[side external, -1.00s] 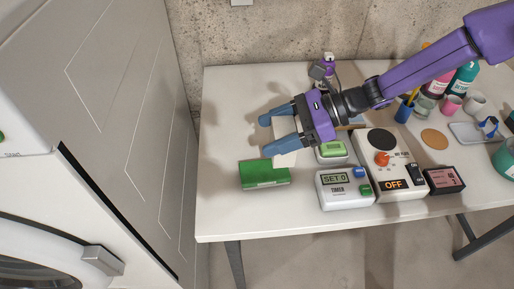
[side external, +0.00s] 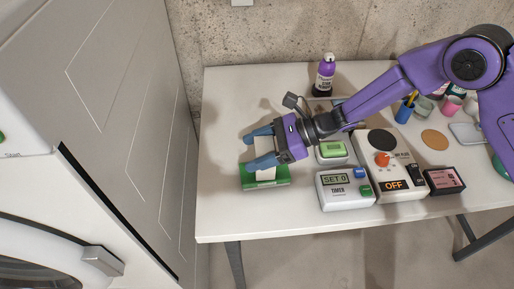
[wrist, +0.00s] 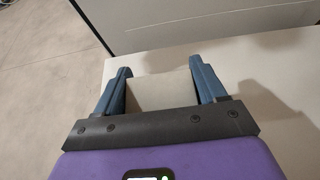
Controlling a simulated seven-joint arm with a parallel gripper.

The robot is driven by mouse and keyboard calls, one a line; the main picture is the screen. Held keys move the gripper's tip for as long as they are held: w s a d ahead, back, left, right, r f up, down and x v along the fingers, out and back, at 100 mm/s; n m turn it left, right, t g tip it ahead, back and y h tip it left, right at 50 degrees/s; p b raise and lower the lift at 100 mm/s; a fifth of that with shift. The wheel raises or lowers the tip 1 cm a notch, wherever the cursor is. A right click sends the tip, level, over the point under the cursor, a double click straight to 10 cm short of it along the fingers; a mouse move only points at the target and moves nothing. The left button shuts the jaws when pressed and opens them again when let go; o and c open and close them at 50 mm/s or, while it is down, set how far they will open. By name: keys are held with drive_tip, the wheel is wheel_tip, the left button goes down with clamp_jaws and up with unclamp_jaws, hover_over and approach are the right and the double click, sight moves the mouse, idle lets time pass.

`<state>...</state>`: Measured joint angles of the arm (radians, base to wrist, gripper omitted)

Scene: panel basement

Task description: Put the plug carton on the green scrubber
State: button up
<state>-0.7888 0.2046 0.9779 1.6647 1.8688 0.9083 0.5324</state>
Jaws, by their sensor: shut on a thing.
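My gripper (side external: 262,148) is shut on a pale carton, the plug carton (side external: 265,172), which shows between the two blue fingers. In the wrist view the carton (wrist: 161,91) fills the gap between the fingertips of my gripper (wrist: 163,86). The green scrubber (side external: 252,184) lies at the left front of the white table. The carton is over the scrubber in the side view and hides part of its top. I cannot tell whether the two touch. The scrubber does not show in the wrist view.
A timer (side external: 344,190), a device with a red knob (side external: 388,165) and a small green-topped box (side external: 332,151) stand right of the scrubber. A purple bottle (side external: 325,75) stands at the back. The white table (side external: 225,120) is clear at the left, beside a grey cabinet.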

drive_tip(key=shift+f, duration=0.15)
drive_tip(key=o, duration=1.1)
drive_tip(key=shift+d+r, duration=0.15)
drive_tip(key=shift+r, duration=0.1)
drive_tip(key=v, duration=1.1)
drive_tip(key=shift+d+r, duration=0.2)
drive_tip(key=shift+d, duration=0.1)
